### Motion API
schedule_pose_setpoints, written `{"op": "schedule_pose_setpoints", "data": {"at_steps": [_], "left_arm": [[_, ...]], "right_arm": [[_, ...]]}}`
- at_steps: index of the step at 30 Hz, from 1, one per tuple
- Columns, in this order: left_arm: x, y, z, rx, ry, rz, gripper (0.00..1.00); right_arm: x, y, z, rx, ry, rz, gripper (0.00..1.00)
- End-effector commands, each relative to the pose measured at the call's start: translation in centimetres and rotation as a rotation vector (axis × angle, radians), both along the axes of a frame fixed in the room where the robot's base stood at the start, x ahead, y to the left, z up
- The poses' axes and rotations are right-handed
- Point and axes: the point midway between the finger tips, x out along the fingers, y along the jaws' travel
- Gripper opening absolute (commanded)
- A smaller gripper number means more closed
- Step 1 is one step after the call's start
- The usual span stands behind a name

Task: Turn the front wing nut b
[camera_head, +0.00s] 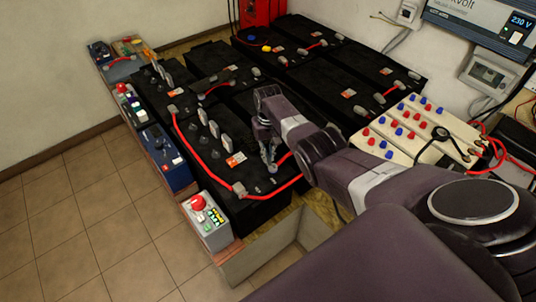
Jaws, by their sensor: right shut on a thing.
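My right gripper (270,163) reaches down from the right onto the top of the front black battery (257,207). Its fingers are shut on a small part there, which I take to be the front wing nut b. The fingers hide nearly all of it, so I cannot tell how far it is turned. A red cable (282,189) curves over the battery top close to the fingertips. Several grey upright pieces (214,129) stand on the battery to the left of the gripper. My left gripper is not in view.
A grey box with a red button (207,222) and a blue box (165,158) stand along the left edge. More black batteries (345,92) lie behind. A cream terminal block (412,135) is at the right, partly behind my arm. The tiled floor (60,235) is clear.

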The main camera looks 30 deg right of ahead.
Motion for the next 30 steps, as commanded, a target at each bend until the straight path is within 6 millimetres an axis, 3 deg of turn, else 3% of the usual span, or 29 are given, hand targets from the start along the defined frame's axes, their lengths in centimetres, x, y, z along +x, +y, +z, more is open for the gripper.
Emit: {"op": "schedule_pose_setpoints", "data": {"at_steps": [15, 30], "left_arm": [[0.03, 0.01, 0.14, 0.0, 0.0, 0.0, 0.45], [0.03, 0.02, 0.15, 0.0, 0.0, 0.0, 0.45]], "right_arm": [[0.05, -0.01, 0.05, 0.0, -0.001, 0.33, 0.0], [0.05, -0.03, 0.04, -0.001, -0.001, 0.389, 0.0]]}}
